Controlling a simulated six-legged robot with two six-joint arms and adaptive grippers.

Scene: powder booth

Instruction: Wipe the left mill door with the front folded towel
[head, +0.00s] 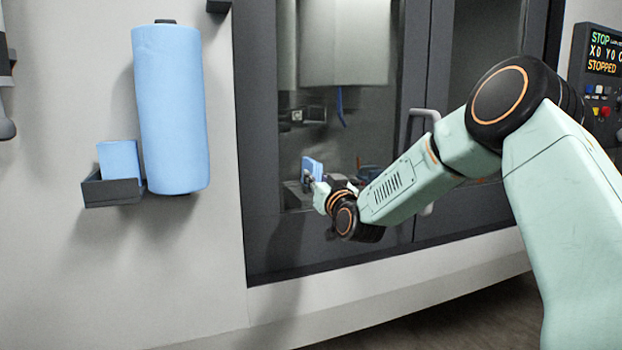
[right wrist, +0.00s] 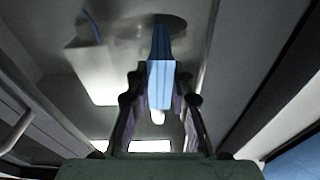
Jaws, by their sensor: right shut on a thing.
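The left mill door (head: 262,120) has a dark frame around a glass pane, with a light vertical handle on its right side. My right gripper (head: 312,181) is in front of the lower part of that pane. It is shut on a folded blue towel (head: 313,166). In the right wrist view the towel (right wrist: 160,82) stands between the two fingers of the gripper (right wrist: 160,105), its far end close to the glass. I cannot tell whether it touches the glass. Another folded blue towel (head: 119,159) sits in a small dark holder (head: 113,192) on the wall at left. My left gripper is not in view.
A large blue roll (head: 171,110) hangs on the white wall left of the door. The second door (head: 487,70) is at right, partly behind my right arm. A control panel (head: 602,75) with a "STOPPED" display is at the far right.

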